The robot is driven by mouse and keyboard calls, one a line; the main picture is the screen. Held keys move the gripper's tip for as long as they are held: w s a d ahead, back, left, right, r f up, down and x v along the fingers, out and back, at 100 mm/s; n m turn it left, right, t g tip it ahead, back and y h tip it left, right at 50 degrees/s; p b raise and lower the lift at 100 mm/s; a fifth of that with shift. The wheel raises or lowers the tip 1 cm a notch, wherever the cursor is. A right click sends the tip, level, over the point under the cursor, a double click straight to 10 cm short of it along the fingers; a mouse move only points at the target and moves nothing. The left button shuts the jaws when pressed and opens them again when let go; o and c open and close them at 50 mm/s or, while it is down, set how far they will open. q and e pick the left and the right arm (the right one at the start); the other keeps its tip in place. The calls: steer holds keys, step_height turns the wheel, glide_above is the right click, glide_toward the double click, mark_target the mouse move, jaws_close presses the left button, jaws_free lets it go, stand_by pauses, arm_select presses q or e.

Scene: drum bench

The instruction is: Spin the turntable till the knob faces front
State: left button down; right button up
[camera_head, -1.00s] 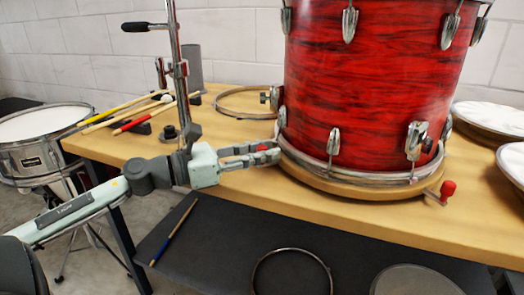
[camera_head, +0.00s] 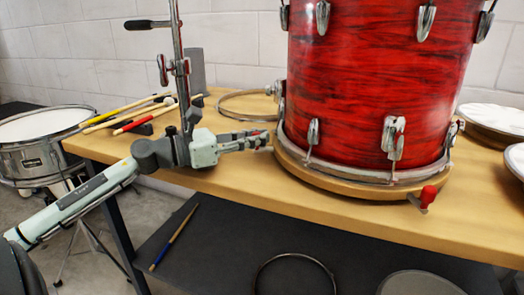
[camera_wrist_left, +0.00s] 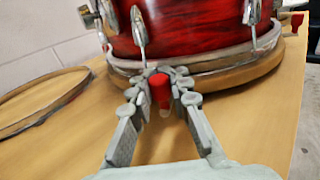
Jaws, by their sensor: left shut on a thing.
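The red drum (camera_head: 375,85) stands upright on a round wooden turntable (camera_head: 340,186) near the table's front edge. A red knob (camera_head: 428,196) sticks out from the turntable's front right; it also shows at the upper right of the left wrist view (camera_wrist_left: 297,20). My left gripper (camera_head: 262,140) is at the turntable's left side. In the left wrist view its fingers (camera_wrist_left: 160,92) are closed around another red knob (camera_wrist_left: 160,90) beside the turntable rim, partly hiding it. My right gripper is in neither view.
A thin hoop (camera_head: 245,104) lies on the table behind my left gripper. A metal stand (camera_head: 180,65) rises behind my left arm. Drumsticks (camera_head: 130,115) lie at the left, and drumheads (camera_head: 492,122) at the right. A snare drum (camera_head: 42,140) stands beyond the table's left end.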

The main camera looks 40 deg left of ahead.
arm_select(q)
steer(key=shift+w+a, duration=0.1)
steer(key=shift+a, duration=0.1)
steer(key=c, duration=1.4)
jaws_free()
steer(key=shift+a, duration=0.15)
steer(key=shift+s, duration=0.25)
steer(key=v, duration=1.1)
steer(key=shift+s+a, duration=0.1)
steer(key=shift+s, duration=0.3)
steer(key=shift+c, duration=0.7)
